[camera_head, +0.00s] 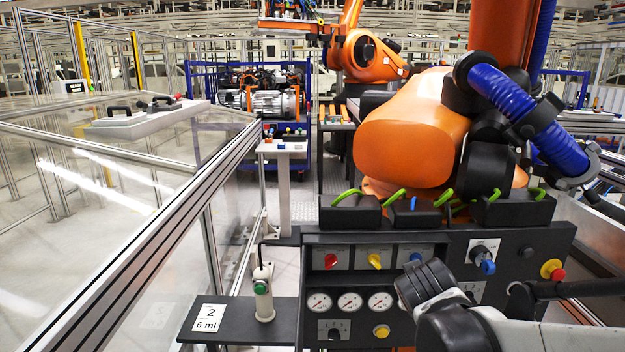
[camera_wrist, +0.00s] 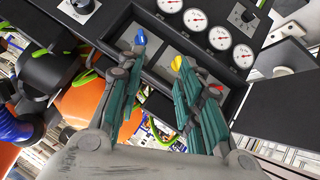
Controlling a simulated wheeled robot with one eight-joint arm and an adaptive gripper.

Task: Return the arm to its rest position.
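My gripper (camera_wrist: 161,62) shows in the wrist view with two teal-padded fingers spread apart and nothing between them. Its fingertips appear near the blue knob (camera_wrist: 141,39) and yellow knob (camera_wrist: 177,63) of the control panel; contact cannot be told. The red knob (camera_wrist: 216,88) is partly behind the right finger. In the head view, dark grey links of my arm (camera_head: 447,318) reach up from the lower right in front of the control panel (camera_head: 540,240). My fingers cannot be made out there.
The panel carries pressure gauges (camera_head: 350,302), a black rotary switch (camera_head: 479,254) and a red-and-yellow stop button (camera_head: 553,271). A bottle with a green band (camera_head: 263,292) stands on a dark side shelf (camera_head: 230,335). A large orange robot (camera_head: 415,130) rises behind; glass fencing (camera_head: 160,225) is left.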

